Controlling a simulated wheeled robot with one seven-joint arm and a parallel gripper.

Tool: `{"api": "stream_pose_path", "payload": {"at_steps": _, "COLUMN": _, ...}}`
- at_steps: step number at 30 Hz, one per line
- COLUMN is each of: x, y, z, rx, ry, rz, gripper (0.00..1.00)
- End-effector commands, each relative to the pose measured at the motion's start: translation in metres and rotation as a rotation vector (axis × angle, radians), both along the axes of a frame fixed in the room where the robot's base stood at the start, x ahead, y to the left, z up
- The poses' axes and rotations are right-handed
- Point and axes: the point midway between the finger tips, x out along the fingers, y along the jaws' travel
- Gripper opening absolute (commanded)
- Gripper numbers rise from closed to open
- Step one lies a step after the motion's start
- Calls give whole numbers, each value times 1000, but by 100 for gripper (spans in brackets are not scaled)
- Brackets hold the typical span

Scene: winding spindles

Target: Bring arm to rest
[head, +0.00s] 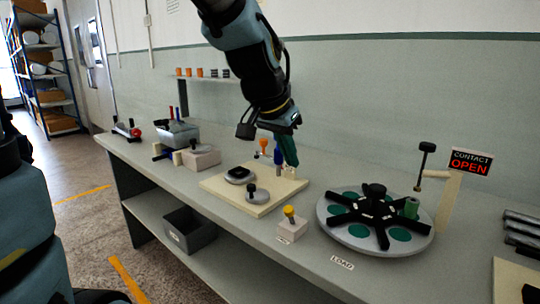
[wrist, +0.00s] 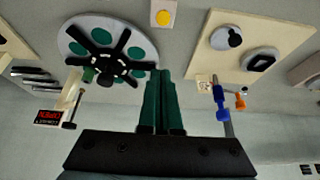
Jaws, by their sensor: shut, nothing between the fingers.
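My gripper (head: 288,150) hangs over the back of the bench, near the cream board (head: 222,185). Its dark green fingers (wrist: 162,95) are together in the wrist view, with nothing between them. A blue-handled tool (head: 278,155) and an orange-topped one (head: 263,146) stand at the board's back edge, close to the gripper in the picture. They also show right of the fingers in the wrist view. I cannot tell the exact gap between the fingertips and the board.
A round turntable (head: 333,226) with a black spider stands at right, beside a post with a sign (head: 471,162) reading CONTACT OPEN. A yellow-knobbed block (head: 291,228) sits in front. A wall shelf (head: 212,78) holds small parts.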

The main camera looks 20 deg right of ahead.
Motion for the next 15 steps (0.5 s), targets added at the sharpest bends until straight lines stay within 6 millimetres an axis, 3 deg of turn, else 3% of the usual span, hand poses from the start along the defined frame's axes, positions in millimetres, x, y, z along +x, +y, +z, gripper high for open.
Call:
{"api": "stream_pose_path", "payload": {"at_steps": 5, "x": 3, "y": 5, "z": -3, "rx": 4, "ry": 4, "rz": 16, "gripper": 0}}
{"api": "stream_pose_path", "payload": {"at_steps": 8, "x": 16, "y": 29, "z": -15, "rx": 23, "ry": 26, "rz": 91, "gripper": 0}}
{"api": "stream_pose_path", "payload": {"at_steps": 11, "x": 36, "y": 77, "z": -38, "rx": 58, "ry": 68, "rz": 234, "gripper": 0}}
{"api": "stream_pose_path", "payload": {"at_steps": 15, "x": 51, "y": 164, "z": -76, "rx": 113, "ry": 146, "rz": 493, "gripper": 0}}
